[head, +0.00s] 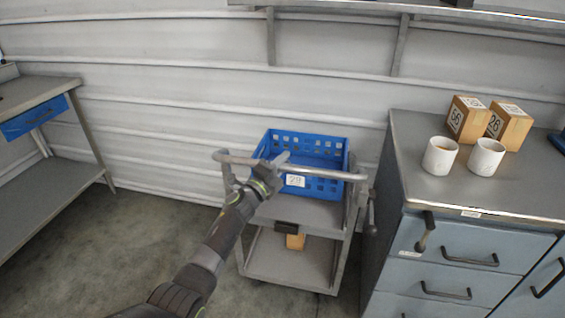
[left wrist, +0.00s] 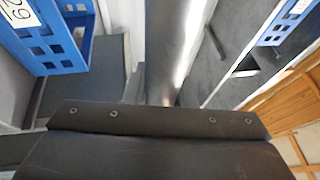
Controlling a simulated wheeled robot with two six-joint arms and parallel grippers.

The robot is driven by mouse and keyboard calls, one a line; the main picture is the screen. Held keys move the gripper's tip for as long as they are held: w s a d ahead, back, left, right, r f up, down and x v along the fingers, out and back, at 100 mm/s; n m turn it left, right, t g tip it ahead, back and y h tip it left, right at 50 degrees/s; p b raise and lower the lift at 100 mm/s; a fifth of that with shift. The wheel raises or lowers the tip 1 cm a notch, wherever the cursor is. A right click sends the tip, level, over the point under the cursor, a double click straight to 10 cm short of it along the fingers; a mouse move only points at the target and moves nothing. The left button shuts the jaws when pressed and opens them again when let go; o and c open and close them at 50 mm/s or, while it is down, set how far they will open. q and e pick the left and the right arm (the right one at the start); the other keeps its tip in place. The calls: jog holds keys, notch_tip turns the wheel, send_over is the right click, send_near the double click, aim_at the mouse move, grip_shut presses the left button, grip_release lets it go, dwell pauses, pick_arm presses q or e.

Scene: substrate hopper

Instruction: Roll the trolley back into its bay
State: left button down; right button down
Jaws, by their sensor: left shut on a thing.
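The grey metal trolley (head: 288,262) stands upright near the wall, just left of the drawer cabinet. Its push handle (head: 320,172) faces me; a metal tube, seemingly this handle, runs down the middle of the left wrist view (left wrist: 180,45). My left gripper (head: 268,173) is shut on the handle, left of its middle, and partly covers it. A blue crate (head: 328,188) labelled 29 sits on the trolley's top shelf; it also shows in the left wrist view (left wrist: 45,50). A small wooden block (head: 296,242) is on the lower shelf. My right gripper is out of view.
A workbench (head: 45,95) with a blue drawer stands left. Floor (head: 150,225) between workbench and trolley is clear.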

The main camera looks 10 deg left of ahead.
pick_arm(q)
jog(key=c, duration=1.5)
grip_release()
jog(key=shift+w+r, duration=0.1)
jog(key=shift+r, duration=0.05)
jog(key=shift+o, duration=1.3)
jog(key=shift+w, duration=0.1)
jog(key=shift+o, duration=0.2)
jog(key=shift+f, duration=0.2)
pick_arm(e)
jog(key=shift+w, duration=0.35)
pick_arm(q)
jog(key=p+v, duration=0.2)
jog(key=v, duration=1.5)
jog(key=shift+p, duration=0.35)
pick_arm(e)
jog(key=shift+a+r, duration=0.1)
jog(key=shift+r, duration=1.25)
pick_arm(q)
jog(key=shift+a, duration=0.1)
